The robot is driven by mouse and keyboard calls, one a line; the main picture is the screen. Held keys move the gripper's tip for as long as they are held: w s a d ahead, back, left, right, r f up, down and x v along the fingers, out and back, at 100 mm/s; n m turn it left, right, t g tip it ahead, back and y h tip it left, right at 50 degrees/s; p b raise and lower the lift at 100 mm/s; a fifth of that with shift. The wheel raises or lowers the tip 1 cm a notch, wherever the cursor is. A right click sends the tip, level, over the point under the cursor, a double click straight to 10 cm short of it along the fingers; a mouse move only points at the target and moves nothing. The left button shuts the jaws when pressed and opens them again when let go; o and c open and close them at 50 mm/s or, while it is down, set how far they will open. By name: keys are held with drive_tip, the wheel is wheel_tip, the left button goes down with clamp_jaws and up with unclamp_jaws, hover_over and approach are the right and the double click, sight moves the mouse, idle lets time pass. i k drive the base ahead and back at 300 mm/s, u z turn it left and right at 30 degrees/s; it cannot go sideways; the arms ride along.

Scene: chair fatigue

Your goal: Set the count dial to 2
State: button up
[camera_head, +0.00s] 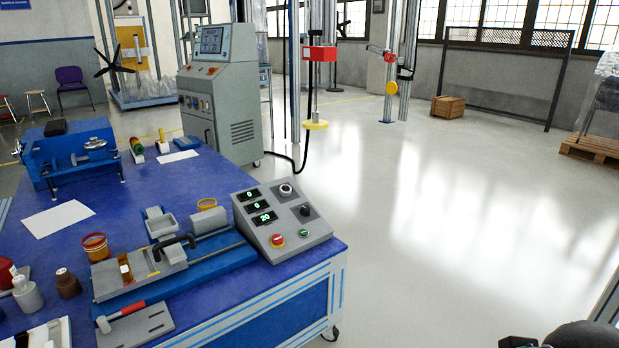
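A grey sloped control box (301,237) stands at the right front corner of the blue bench. It has two dials: a pale-topped dial (286,190) at the upper right and a black dial (305,210) below it. I cannot read their labels or pointer positions, so I cannot tell which is the count dial. Three small displays on its left read 0, 0 and 20, top to bottom. A red button (277,240) and a green button (304,233) sit at its lower edge. Dark parts show at the bottom right edge, but no gripper fingers can be made out.
A grey console cabinet (225,95) stands behind. The floor right of the bench is clear.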

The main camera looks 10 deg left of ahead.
sight(285, 191)
drive_tip(key=u, duration=0.15)
drive_tip(key=i, duration=0.75)
drive_tip(key=u, duration=0.95)
drive_tip(key=i, duration=0.6)
drive_tip(key=u, duration=0.55)
